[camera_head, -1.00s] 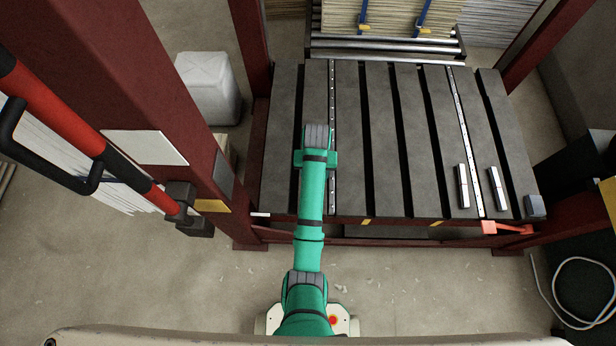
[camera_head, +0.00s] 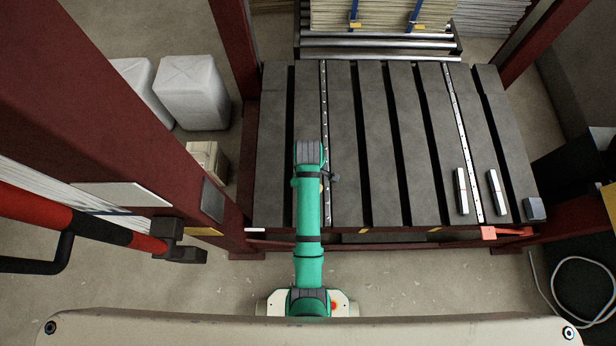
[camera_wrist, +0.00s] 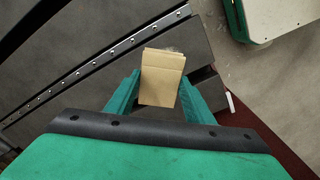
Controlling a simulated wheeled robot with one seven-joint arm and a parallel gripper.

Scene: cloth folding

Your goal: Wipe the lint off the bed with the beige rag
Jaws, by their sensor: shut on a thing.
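The bed (camera_head: 345,125) is a grey slotted surface with pale perforated strips, in the middle of the head view. It also fills the left of the wrist view (camera_wrist: 85,85). The beige rag (camera_wrist: 162,78) looks like a folded, flat-faced block in the wrist view. My gripper (camera_wrist: 161,92) is shut on it, one green finger on each side. The rag is over the bed near its front edge; I cannot tell if it touches. In the head view my arm hides most of the gripper. A whitish patch (camera_wrist: 172,49) shows just behind the rag, perhaps lint.
Two metal bars (camera_head: 461,190) (camera_head: 496,192) and a small grey block (camera_head: 535,208) lie at the bed's right front. Dark red posts (camera_head: 232,50) flank the bed. A red-and-black handle (camera_head: 80,225) juts in at left. White containers (camera_head: 192,92) stand behind the left post.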

